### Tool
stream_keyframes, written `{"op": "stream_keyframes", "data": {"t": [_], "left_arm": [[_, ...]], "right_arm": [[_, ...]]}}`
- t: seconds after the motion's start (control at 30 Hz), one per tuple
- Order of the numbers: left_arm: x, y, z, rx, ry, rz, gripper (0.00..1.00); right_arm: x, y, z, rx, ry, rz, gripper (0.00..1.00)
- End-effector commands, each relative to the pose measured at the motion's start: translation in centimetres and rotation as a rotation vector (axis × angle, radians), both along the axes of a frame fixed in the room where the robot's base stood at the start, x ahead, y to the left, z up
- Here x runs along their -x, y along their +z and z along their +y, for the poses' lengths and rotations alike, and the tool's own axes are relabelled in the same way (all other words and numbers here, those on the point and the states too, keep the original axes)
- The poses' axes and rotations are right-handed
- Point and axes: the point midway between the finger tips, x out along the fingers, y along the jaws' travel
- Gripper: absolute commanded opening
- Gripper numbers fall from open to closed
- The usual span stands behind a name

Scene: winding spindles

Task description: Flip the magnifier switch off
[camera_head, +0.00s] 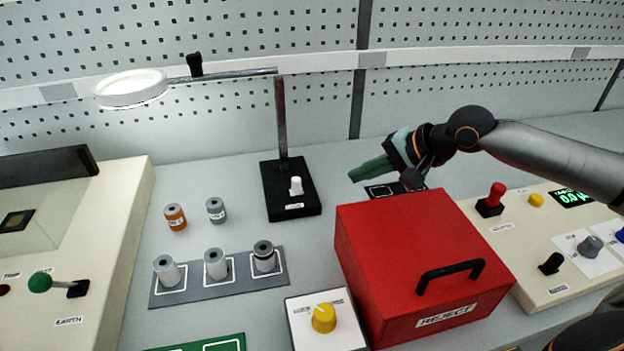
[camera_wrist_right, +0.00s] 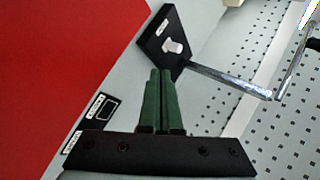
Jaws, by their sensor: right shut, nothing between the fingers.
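The magnifier has a lit ring head (camera_head: 131,88) on a grey arm and post, rising from a black base (camera_head: 272,204) on the bench. Its white toggle switch (camera_head: 296,186) stands on that base, and it also shows in the right wrist view (camera_wrist_right: 173,46). My right gripper (camera_head: 354,176) is shut and empty, to the right of the base and apart from it, behind the red box. In the right wrist view its green fingers (camera_wrist_right: 160,78) are together, pointing toward the magnifier base. My left gripper is not in view.
A red reject box (camera_head: 400,235) with a black handle stands in front of my right gripper. Several spindles stand left of the magnifier, some on a grey tray (camera_head: 217,287). A yellow-knob panel (camera_head: 335,334) is at the front. Bench is clear between base and gripper.

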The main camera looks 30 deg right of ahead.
Motion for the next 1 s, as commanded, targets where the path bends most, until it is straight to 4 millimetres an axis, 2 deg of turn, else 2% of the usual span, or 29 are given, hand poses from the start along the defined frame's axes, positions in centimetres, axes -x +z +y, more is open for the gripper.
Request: {"op": "stream_keyframes", "data": {"t": [0.27, 0.7, 1.0], "left_arm": [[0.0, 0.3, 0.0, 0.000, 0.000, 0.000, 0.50], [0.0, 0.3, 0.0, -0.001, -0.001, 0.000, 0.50], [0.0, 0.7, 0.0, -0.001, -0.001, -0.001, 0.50]], "right_arm": [[-1.7, -1.7, 1.2, -0.006, 0.002, -0.001, 0.00], [-6.5, -6.8, 4.0, -0.003, 0.002, 0.000, 0.00], [-9.2, -6.6, 5.4, 0.000, 0.000, 0.000, 0.00]]}}
